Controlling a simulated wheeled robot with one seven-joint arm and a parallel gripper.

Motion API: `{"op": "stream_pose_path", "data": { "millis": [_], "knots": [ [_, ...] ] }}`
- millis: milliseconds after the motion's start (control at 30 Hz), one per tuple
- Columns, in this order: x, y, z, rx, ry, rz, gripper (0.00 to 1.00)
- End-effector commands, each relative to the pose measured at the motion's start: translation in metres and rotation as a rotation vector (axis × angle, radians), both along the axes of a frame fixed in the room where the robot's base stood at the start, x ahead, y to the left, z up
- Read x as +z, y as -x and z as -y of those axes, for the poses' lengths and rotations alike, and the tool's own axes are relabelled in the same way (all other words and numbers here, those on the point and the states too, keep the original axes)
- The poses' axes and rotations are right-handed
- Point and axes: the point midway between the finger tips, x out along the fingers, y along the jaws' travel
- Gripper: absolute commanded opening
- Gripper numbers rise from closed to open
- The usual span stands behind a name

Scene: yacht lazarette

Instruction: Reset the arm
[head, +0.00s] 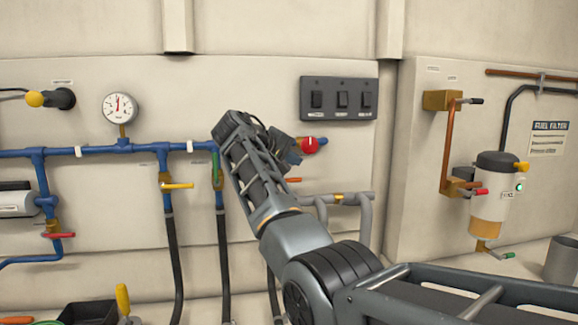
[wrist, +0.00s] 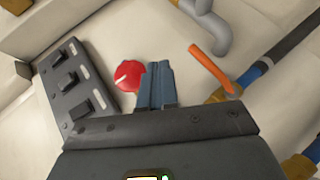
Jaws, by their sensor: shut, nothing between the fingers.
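My arm reaches up from the lower right of the head view toward the wall panel. My gripper (head: 290,153) is mostly hidden behind my own wrist there. In the wrist view my gripper (wrist: 158,85) shows its two fingers together, with nothing between them. A red round knob (head: 309,145) is on the wall just right of my gripper in the head view. In the wrist view the red knob (wrist: 128,76) lies just left of the fingertips. I cannot tell whether the fingers touch it.
A black panel with several switches (head: 340,98) is above the knob. Blue pipes with a yellow-handled valve (head: 177,185) and a gauge (head: 118,108) are at left. An orange lever (wrist: 212,68) sits right of the fingers. A fuel filter (head: 492,195) hangs at right.

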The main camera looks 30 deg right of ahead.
Motion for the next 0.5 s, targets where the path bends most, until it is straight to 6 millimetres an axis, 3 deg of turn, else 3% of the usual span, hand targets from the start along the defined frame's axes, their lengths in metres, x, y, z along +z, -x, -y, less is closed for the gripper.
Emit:
{"op": "stream_pose_path", "data": {
  "millis": [300,500],
  "knots": [
    [0.048,0.033,-0.014,0.001,0.001,0.004,0.00],
    [0.066,0.043,-0.018,0.001,0.001,0.003,0.00]
  ]
}}
